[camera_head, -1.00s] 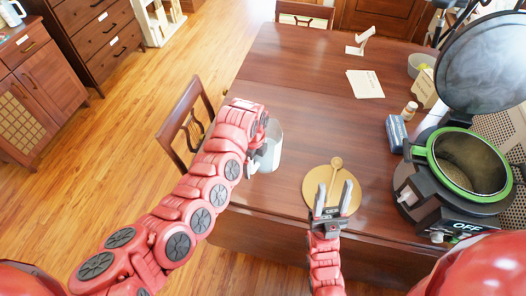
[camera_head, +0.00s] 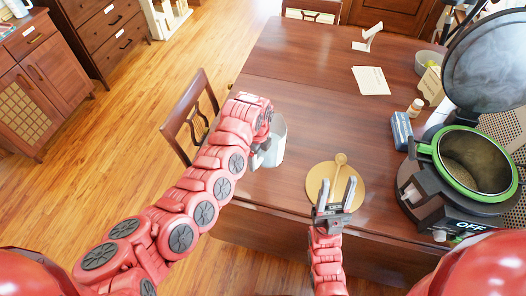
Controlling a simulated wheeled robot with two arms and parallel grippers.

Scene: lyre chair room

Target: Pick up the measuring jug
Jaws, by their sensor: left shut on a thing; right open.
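The measuring jug (camera_head: 276,145) is a pale, greyish-white vessel near the left side of the wooden table. My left gripper (camera_head: 262,150) is at its left side and shut on it; the arm and hand hide part of the jug and most of the fingers. I cannot tell whether the jug is clear of the tabletop. My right gripper (camera_head: 334,194) is open and empty, with its two fingers pointing away over the round tan board.
A round board (camera_head: 350,196) with a wooden spoon (camera_head: 340,165) lies at the table's front. A cooker (camera_head: 466,170) with raised lid and green rim stands right, beside a blue box (camera_head: 401,131) and small bottle (camera_head: 415,107). Papers (camera_head: 371,81) lie behind. The table's middle is clear.

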